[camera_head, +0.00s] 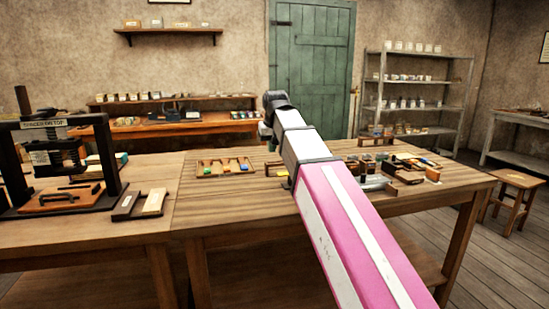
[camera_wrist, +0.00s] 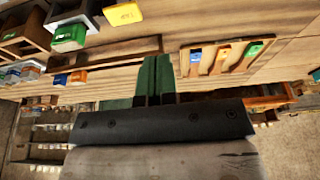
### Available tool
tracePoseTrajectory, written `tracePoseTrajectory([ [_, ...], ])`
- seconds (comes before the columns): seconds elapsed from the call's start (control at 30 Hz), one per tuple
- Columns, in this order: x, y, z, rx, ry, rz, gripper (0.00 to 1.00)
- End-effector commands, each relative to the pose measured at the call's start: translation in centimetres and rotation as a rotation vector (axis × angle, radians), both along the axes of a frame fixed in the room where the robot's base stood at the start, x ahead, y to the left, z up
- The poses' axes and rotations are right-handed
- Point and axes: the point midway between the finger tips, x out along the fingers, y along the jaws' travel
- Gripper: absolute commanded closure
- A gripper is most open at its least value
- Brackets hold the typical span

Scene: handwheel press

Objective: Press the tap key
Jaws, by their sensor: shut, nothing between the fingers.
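My pink and white arm reaches over the bench in the head view, and its dark end (camera_head: 277,103) is raised above the far side. My gripper (camera_wrist: 156,62) shows in the wrist view as narrow green fingers close together, apparently clear of the bench and holding nothing. A shallow wooden tray (camera_head: 197,174) with several colour-tipped pieces lies left of my arm. In the wrist view the tray (camera_wrist: 186,66) is to the right of the fingers, with blue, orange and green tips. I cannot tell which item is the tap key.
A black press (camera_head: 112,160) stands on the bench at left, with a dark-and-pale block (camera_head: 152,203) beside it. Several wooden boxes and small parts (camera_head: 405,172) crowd the bench right of my arm. A yellow box (camera_wrist: 124,13) lies near the fingers. The bench front (camera_head: 235,205) is clear.

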Motion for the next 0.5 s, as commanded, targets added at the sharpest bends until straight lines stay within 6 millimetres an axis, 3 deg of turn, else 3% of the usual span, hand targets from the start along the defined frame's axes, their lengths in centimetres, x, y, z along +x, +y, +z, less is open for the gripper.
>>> tracePoseTrajectory([
  [0.2, -0.7, 0.5, 1.8, -0.001, -0.001, 0.000, 1.00],
  [0.5, -0.8, 0.5, 2.1, -0.001, 0.000, 0.000, 1.00],
])
